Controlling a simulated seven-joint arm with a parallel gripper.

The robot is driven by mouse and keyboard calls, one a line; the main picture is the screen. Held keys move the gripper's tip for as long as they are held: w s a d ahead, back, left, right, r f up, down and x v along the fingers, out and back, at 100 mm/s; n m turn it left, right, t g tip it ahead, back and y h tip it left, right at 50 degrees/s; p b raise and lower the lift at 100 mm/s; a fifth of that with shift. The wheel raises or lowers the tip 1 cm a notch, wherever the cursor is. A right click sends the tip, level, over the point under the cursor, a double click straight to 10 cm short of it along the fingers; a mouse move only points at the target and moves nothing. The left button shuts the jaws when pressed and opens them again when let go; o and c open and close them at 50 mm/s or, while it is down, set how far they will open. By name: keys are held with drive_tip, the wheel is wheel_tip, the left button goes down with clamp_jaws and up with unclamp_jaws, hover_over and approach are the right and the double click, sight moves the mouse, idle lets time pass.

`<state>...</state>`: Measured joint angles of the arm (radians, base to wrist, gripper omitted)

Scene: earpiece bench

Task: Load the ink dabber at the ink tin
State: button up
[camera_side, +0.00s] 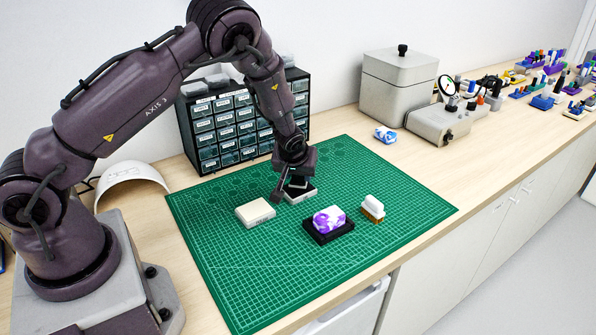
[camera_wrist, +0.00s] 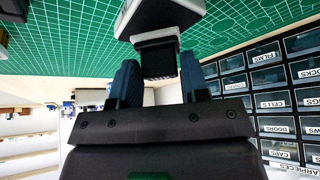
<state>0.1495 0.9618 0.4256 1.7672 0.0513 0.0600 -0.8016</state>
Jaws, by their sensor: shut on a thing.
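My gripper (camera_side: 297,177) is low over the back middle of the green mat, pointing down. It is shut on the ink dabber, whose black block (camera_wrist: 158,58) shows between the two fingers in the wrist view. Right under it is the ink tin, a small pale grey box (camera_side: 302,197) with a dark top face. It also shows at the top of the wrist view (camera_wrist: 160,22). The dabber's lower end meets or nearly meets the tin; I cannot tell if they touch. The dabber looks roughly upright. My gripper partly hides the tin in the side view.
On the green mat (camera_side: 240,270), a cream block (camera_side: 255,212) lies left, a purple-and-white piece (camera_side: 329,219) sits on a black base (camera_side: 322,238), and a brush (camera_side: 373,209) stands right. A drawer cabinet (camera_side: 222,135) stands close behind. The mat's front is clear.

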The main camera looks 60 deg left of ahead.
drive_tip(key=shift+f, duration=0.6)
idle(1.4)
drive_tip(key=shift+r, duration=3.6)
